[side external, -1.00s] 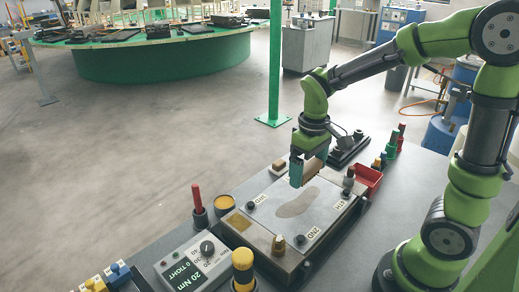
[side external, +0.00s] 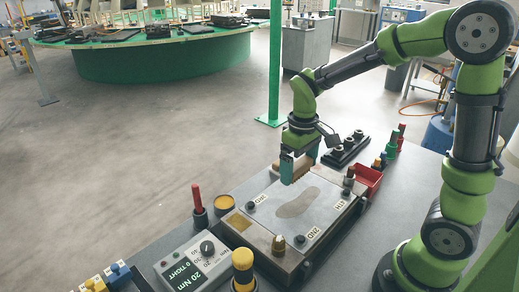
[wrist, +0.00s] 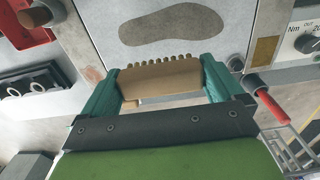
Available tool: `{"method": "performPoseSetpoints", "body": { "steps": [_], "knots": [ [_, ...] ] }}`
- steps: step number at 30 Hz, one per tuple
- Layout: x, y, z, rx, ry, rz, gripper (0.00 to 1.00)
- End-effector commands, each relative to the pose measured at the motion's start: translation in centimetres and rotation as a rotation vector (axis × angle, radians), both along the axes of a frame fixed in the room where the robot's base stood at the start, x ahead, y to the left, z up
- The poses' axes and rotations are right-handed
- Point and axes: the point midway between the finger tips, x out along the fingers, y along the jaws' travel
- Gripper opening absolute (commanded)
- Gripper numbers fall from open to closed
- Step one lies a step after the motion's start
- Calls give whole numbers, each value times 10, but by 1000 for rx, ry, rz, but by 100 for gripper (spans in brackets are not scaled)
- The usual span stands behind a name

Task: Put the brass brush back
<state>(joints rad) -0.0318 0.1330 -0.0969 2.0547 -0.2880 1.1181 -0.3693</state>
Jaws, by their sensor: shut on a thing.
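The brass brush (side external: 304,171) has a tan-brown body, and a row of bristle tufts shows along its edge in the wrist view (wrist: 160,86). My gripper (side external: 300,165) is shut on it, with a teal finger at each end of the brush. My gripper also shows in the wrist view (wrist: 160,72). From the side, the near finger partly hides the brush.
A torque controller (side external: 193,268), a red-handled tool in a cup (side external: 197,198) and a yellow-topped pot (side external: 224,202) stand left of the plate. A red tray (side external: 368,181) and a black holder (side external: 345,150) lie to its right and behind. A green round table (side external: 160,60) is far off.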

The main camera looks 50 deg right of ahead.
Motion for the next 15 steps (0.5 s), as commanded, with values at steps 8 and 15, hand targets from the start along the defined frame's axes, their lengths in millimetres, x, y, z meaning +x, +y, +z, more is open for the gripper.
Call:
{"method": "performPoseSetpoints", "body": {
  "steps": [8, 15],
  "knots": [
    [97, 5, -33, 0, 2, 3, 66],
    [143, 9, -35, 0, -2, 5, 66]
  ]
}}
